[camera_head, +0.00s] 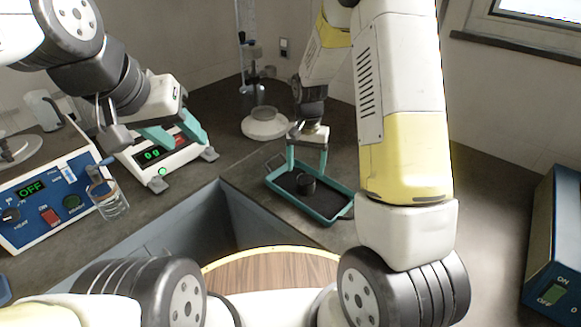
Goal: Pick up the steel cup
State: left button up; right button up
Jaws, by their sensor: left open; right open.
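My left gripper (188,146) is open and empty over the white scale at the left, well away from the cup.
The white scale (158,171) shows a green readout. A blue control box (42,205) reading OFF and a glass beaker (112,206) stand at the left. A white round-based device (265,124) stands behind the tray. A blue box (556,250) is at the right edge.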

aim_at(306, 180)
jog(key=f, duration=0.6)
jog(key=shift+s+f, duration=0.2)
jog(key=shift+c, duration=0.5)
jog(key=c, duration=1.4)
jog(key=shift+c, duration=0.5)
jog(key=shift+r, duration=0.2)
